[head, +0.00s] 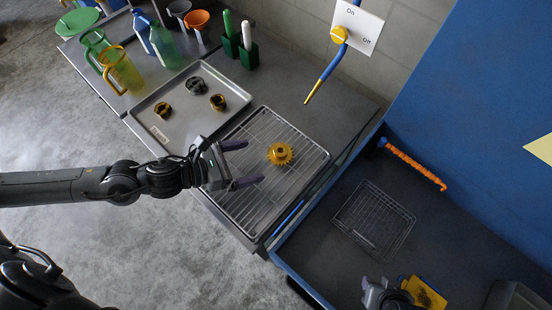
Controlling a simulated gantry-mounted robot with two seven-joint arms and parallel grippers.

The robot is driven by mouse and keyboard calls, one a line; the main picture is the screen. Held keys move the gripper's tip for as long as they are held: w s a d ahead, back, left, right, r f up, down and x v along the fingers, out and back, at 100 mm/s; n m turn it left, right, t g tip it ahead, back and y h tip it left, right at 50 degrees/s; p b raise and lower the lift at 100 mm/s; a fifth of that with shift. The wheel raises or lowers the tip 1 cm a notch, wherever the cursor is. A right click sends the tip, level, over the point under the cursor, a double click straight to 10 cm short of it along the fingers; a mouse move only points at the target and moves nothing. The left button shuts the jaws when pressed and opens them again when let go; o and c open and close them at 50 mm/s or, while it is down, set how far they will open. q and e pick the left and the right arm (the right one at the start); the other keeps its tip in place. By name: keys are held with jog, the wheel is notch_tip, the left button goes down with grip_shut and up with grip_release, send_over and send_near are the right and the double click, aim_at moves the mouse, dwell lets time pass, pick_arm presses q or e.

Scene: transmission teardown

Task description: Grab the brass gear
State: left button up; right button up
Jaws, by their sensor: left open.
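A brass gear (280,154) lies on the wire rack (268,203) on the bench. My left gripper (243,164) reaches in from the left over the rack. Its two purple fingers are spread wide, with nothing between them. The gear is to the right of the fingertips, apart from them. My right gripper (385,295) shows only in part at the bottom edge, close to a yellow object (424,292); its fingers are not clear.
A metal tray (180,136) with several gear-like parts stands left of the rack. Jugs, funnels and green holders (248,55) stand behind it. A blue-and-yellow spout (327,72) hangs above the bench behind the gear. An empty wire basket (374,220) lies in the sink at right.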

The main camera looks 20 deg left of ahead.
aim_at(281, 150)
pick_arm(q)
jog(key=shift+w+d+f, duration=0.2)
jog(key=shift+w+f, duration=0.2)
jog(key=shift+w, duration=0.3)
jog(key=shift+x, duration=2.25)
jog(key=shift+r+x, duration=0.1)
jog(key=shift+x, duration=1.15)
jog(key=shift+r+x, duration=0.15)
jog(key=shift+x, duration=1.1)
jog(key=shift+w, duration=0.2)
jog(key=c, duration=1.4)
jog(key=shift+c, duration=0.9)
jog(key=shift+r, duration=0.15)
